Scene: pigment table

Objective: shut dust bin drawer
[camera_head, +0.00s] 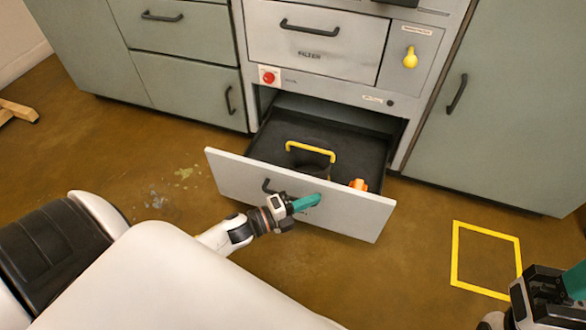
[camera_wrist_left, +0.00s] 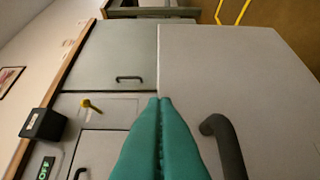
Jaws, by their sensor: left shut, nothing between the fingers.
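The dust bin drawer (camera_head: 340,212) is pulled out at the bottom of the grey cabinet, its light front panel standing well forward of the frame. Inside its dark tray are a yellow-handled dark object (camera_head: 311,150) and a small orange item (camera_head: 358,184). My left gripper (camera_head: 314,200) is shut and empty at the drawer front, right of its dark handle (camera_head: 268,186). In the left wrist view the shut green fingers (camera_wrist_left: 160,100) point at the panel, with the handle (camera_wrist_left: 222,140) beside them; contact is unclear. My right gripper (camera_head: 575,280) is partly cut off at the lower right.
Above the drawer are a red button (camera_head: 269,78), a filter drawer (camera_head: 315,45) and a yellow knob (camera_head: 410,58). Green cabinets (camera_head: 500,110) flank it. A yellow floor square (camera_head: 486,260) lies at the right. The floor left of the drawer is open.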

